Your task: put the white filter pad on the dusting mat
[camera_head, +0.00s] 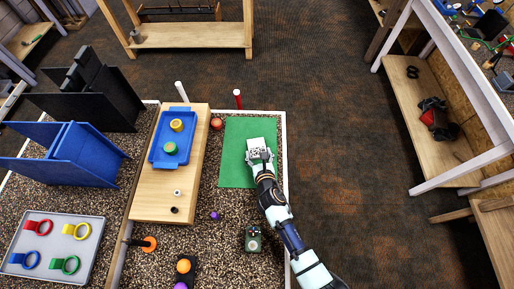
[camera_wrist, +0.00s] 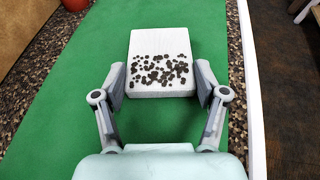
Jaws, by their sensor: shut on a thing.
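The white filter pad (camera_head: 257,143) is a pale block with dark specks on its near part, and it also shows in the wrist view (camera_wrist: 158,42). My gripper (camera_head: 260,156) is shut on the pad, with one finger along each side of it, as the wrist view (camera_wrist: 160,80) shows. The green mat (camera_head: 235,170), which I take to be the dusting mat, lies under the pad and my gripper. It fills much of the wrist view (camera_wrist: 50,130). I cannot tell whether the pad touches the mat or is held just above it.
A wooden board (camera_head: 152,205) with a blue tray (camera_head: 158,158) stands left of the mat. A red ball (camera_head: 216,123) sits at the mat's far left corner. A white edge (camera_head: 284,135) runs along the right. A dark green object (camera_head: 253,240) stands nearer.

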